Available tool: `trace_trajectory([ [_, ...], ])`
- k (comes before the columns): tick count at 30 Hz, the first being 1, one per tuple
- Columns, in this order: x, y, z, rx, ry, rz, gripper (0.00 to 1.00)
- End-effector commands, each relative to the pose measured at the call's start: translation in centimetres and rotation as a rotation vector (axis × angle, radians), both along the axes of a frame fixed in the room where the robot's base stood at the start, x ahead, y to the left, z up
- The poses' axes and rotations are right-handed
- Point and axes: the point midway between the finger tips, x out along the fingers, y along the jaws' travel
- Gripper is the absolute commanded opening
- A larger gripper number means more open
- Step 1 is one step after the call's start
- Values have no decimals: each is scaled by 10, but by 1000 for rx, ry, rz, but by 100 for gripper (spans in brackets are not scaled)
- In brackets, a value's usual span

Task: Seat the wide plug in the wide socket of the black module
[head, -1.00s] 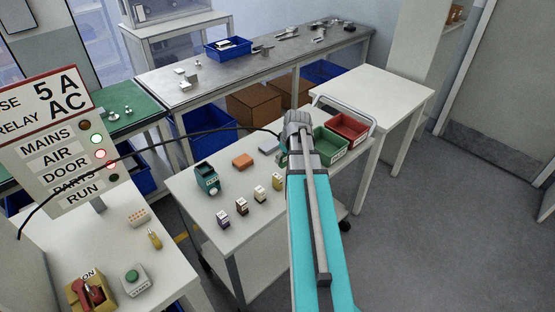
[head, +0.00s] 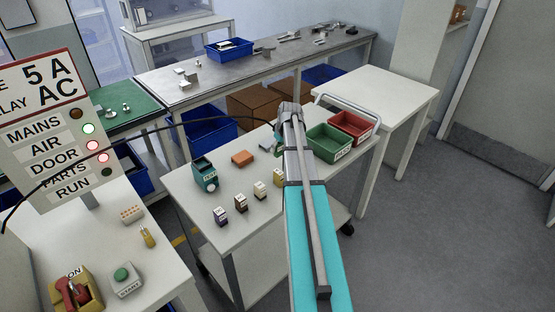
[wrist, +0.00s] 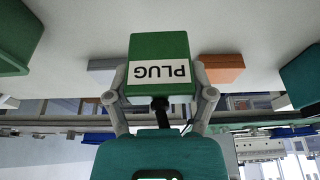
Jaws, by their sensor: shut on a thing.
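My gripper (wrist: 160,88) is shut on a green block-shaped plug (wrist: 160,50) with a white label reading PLUG, upside down in the wrist view. One finger is on each side of it, and a dark cable leaves its near end. In the head view my arm mostly hides the gripper and plug, over the back of the white cart (head: 262,222). The cable (head: 150,140) runs from there to the left, past the sign. I cannot make out a black module or its wide socket in either view.
On the cart stand a teal device (head: 204,174), an orange block (head: 243,158), several small labelled blocks (head: 241,202), a green bin (head: 330,143) and a red bin (head: 352,126). A sign with lamps (head: 50,125) stands at left.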

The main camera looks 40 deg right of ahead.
Motion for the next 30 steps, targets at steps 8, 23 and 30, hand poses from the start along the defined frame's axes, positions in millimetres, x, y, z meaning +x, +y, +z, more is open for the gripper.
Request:
trace_trajectory([
  [8, 9, -5, -12, 0, 0, 0, 15],
  [23, 13, -8, -19, 0, 0, -1, 15],
  [30, 15, -9, -39, 0, 0, -1, 15],
])
